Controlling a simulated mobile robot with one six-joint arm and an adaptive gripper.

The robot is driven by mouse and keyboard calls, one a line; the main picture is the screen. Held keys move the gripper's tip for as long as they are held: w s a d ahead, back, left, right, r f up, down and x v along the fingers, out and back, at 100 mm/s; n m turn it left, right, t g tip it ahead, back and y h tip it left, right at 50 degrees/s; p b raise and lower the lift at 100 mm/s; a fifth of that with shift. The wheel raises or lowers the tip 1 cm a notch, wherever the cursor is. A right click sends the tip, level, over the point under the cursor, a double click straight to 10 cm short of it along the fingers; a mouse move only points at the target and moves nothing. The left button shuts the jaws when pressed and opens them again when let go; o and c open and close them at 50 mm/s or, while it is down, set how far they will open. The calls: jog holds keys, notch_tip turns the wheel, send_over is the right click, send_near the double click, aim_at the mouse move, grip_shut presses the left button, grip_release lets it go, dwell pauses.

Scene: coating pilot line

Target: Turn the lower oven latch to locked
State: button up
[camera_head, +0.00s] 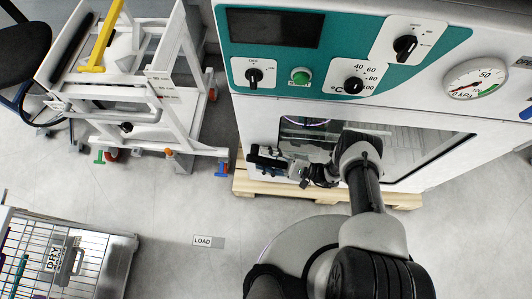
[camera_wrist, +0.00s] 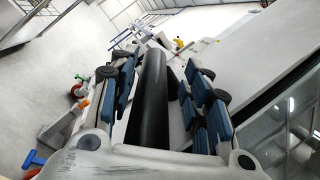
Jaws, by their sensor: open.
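The oven (camera_head: 258,122) is white with a teal control panel and a glass door window. My gripper (camera_head: 262,158) is at the left edge of the oven front, beside the window. In the wrist view my gripper (camera_wrist: 156,62) is open, with its blue-padded fingers on either side of a thick black bar (camera_wrist: 150,105). The bar looks like the lower latch handle and runs lengthwise between the fingers. I cannot tell whether the fingers touch it. In the head view the latch is mostly hidden by my gripper, so its setting cannot be told.
A pallet (camera_head: 245,188) lies under the oven. A white wheeled frame (camera_head: 190,75) stands at the left with a yellow bar (camera_head: 100,40). A wire-basket cart (camera_head: 105,265) is at lower left. The floor around the LOAD label (camera_head: 203,241) is clear.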

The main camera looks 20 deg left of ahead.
jog(key=shift+o, duration=1.3)
jog(key=r, duration=0.8)
jog(key=shift+w+d+r, duration=0.1)
jog(key=shift+w+d, duration=0.1)
jog(key=shift+w, duration=0.05)
jog(key=shift+s+r, duration=0.15)
jog(key=shift+r, duration=0.5)
jog(key=shift+c, duration=1.2)
jog(key=f, duration=0.1)
jog(key=f+h, duration=0.1)
jog(key=f, duration=0.1)
jog(key=f+h, duration=0.1)
jog(key=f, duration=0.1)
jog(key=shift+s+a+f, duration=0.2)
jog(key=shift+a, duration=0.1)
jog(key=shift+d, duration=0.1)
send_over(286, 164)
jog(key=shift+r+t, duration=0.2)
jog(key=shift+t, duration=0.1)
jog(key=shift+w+d+r, duration=0.1)
jog(key=shift+w+d, duration=0.2)
jog(key=shift+d, duration=1.8)
jog(key=shift+w+d+r, duration=0.1)
jog(key=shift+w+d, duration=0.15)
jog(key=shift+d, duration=1.8)
jog(key=shift+w+d+r, duration=0.1)
jog(key=shift+w+d, duration=0.2)
jog(key=shift+d, duration=1.8)
